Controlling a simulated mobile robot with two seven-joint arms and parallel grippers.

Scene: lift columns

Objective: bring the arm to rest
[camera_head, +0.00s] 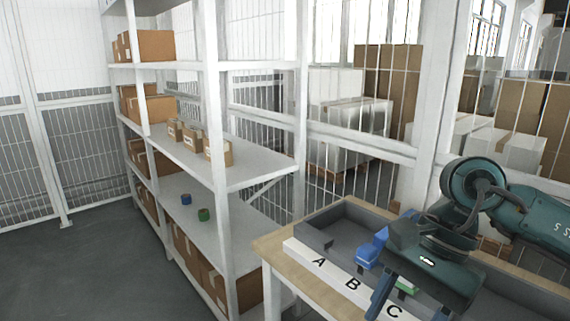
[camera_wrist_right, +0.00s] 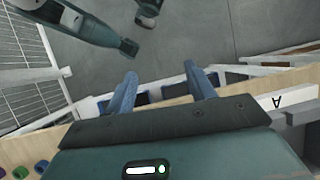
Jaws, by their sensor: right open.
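My right arm comes in from the right in the head view. My right gripper (camera_head: 410,300) hangs over the front of the table beside the labels B and C, fingers pointing down. In the right wrist view its two blue fingers stand well apart, and the right gripper (camera_wrist_right: 162,87) is open with nothing between the fingers. A teal arm link, which looks like part of my left arm, shows at the top left of the wrist view. My left gripper is not clearly visible in either view.
A wooden table (camera_head: 268,242) carries a grey tray (camera_head: 318,222) and a white strip (camera_head: 325,268) lettered A, B, C. A blue item (camera_head: 372,249) lies in the tray. A shelf rack (camera_head: 255,168) with boxes and two small rolls stands left. Floor (camera_head: 70,270) is clear.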

